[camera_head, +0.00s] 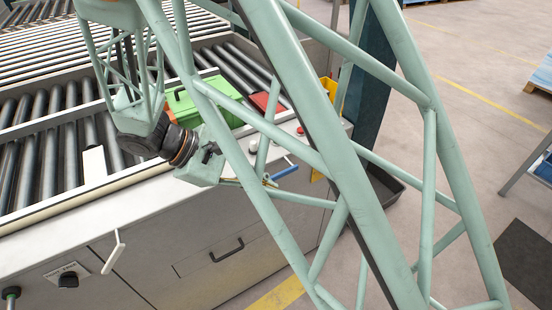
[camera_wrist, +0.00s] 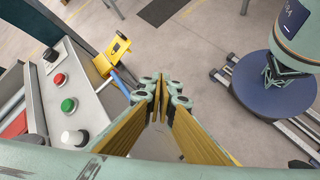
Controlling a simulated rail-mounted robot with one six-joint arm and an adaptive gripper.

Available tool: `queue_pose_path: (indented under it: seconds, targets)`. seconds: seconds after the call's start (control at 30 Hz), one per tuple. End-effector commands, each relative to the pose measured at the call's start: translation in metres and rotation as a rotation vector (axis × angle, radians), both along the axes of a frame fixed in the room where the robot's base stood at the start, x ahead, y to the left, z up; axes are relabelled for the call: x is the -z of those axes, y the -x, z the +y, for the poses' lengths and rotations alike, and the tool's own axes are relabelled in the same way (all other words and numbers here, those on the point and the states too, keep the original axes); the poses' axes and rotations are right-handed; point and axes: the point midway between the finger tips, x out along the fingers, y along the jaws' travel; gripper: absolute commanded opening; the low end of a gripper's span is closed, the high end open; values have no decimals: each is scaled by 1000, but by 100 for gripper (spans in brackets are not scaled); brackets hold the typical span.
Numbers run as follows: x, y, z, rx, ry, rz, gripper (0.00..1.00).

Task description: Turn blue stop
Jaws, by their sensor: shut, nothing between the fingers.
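The blue stop is a thin blue bar that shows in the wrist view (camera_wrist: 120,83), left of my gripper's fingertips, running down from a yellow bracket (camera_wrist: 112,54). In the head view a short blue piece (camera_head: 285,172) shows just right of my fingertips, partly behind my arm's green struts. My gripper (camera_head: 263,181) is shut and empty, beside the machine's front right corner. In the wrist view its fingers (camera_wrist: 160,84) meet close to the blue bar. I cannot tell whether they touch it.
A panel with a red button (camera_wrist: 59,80), a green button (camera_wrist: 68,105) and a white knob (camera_wrist: 75,137) lies left in the wrist view. In the head view a green case (camera_head: 190,112) and a red item (camera_head: 266,103) sit by rollers. Floor to the right is mostly open.

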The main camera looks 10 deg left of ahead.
Motion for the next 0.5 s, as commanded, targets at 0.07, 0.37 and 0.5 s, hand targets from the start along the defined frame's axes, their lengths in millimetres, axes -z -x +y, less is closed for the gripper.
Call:
queue_pose_path:
  seconds: [0.07, 0.37, 0.5]
  targets:
    - [-9, 0, -7, 118, -72, -42, 0]
    - [-27, 0, -15, 601, -323, -218, 0]
    - [-39, -5, -14, 839, -422, -303, 0]
